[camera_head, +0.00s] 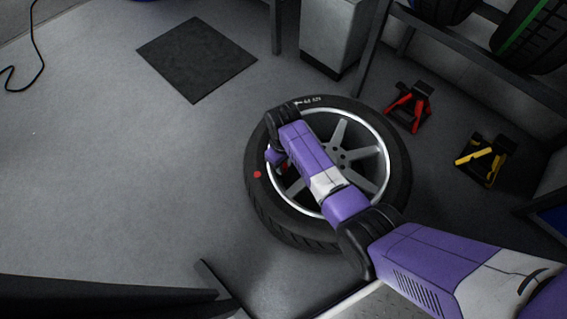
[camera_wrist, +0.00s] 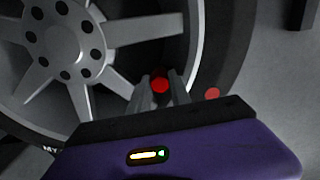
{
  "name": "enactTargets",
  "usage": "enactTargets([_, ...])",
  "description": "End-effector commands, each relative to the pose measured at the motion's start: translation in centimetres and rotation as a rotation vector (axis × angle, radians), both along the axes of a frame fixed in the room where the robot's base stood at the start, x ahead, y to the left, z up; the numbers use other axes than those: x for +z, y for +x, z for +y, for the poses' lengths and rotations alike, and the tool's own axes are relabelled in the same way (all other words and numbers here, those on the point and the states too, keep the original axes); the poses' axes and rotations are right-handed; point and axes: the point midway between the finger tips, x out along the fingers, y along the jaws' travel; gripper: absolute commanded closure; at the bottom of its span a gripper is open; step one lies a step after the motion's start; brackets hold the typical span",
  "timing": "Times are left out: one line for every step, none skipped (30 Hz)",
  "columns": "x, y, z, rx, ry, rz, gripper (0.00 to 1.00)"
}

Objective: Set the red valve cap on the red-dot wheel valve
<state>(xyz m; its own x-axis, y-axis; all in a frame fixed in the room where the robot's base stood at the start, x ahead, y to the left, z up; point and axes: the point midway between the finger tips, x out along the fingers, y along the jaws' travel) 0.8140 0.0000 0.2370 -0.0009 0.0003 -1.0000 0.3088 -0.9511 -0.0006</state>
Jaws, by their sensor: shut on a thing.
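The wheel (camera_head: 398,175) lies flat on the floor, with a black tyre and a silver spoked rim. A red dot (camera_head: 257,174) marks the tyre's left side; it also shows in the wrist view (camera_wrist: 212,93), right of my gripper. My gripper (camera_wrist: 160,88) is shut on the red valve cap (camera_wrist: 160,85), which shows between the fingertips. In the wrist view they are over the inner side of the rim, near its edge and the red dot. The valve itself cannot be made out. In the head view my arm hides part of the rim.
A red jack stand (camera_head: 409,106) and a yellow one (camera_head: 481,158) stand right of the wheel. A tyre rack (camera_head: 480,58) is at the back right, and a grey cabinet (camera_head: 331,36) behind the wheel. A dark mat (camera_head: 197,58) lies on the floor.

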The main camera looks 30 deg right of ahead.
Motion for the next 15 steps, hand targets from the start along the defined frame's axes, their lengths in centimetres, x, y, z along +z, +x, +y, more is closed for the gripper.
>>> enactTargets([-0.01,0.01,-0.01,0.000,0.000,0.000,1.00])
enactTargets([-0.02,0.01,-0.01,0.000,0.000,0.000,1.00])
enactTargets([-0.03,0.01,0.00,0.000,0.000,0.000,1.00])
enactTargets([-0.02,0.01,-0.01,0.000,0.000,0.000,1.00])
enactTargets([-0.03,0.01,-0.01,0.000,0.000,0.000,1.00])
enactTargets([-0.03,0.01,-0.01,0.000,0.000,0.000,1.00])
enactTargets([-0.04,0.01,0.00,0.000,0.000,0.000,1.00])
enactTargets([-0.06,0.01,0.00,0.000,0.000,0.000,1.00])
enactTargets([-0.10,0.01,0.00,0.000,0.000,0.000,1.00])
enactTargets([-0.14,0.01,0.00,0.000,0.000,0.000,1.00])
enactTargets([-0.18,0.01,0.00,0.000,0.000,0.000,1.00])
enactTargets([-0.25,0.01,0.00,0.000,0.000,0.000,1.00])
enactTargets([-0.30,0.01,0.00,0.000,0.000,0.000,1.00])
enactTargets([-0.36,0.01,0.00,0.000,0.000,0.000,1.00])
enactTargets([-0.44,0.01,0.00,0.000,0.000,0.000,1.00])
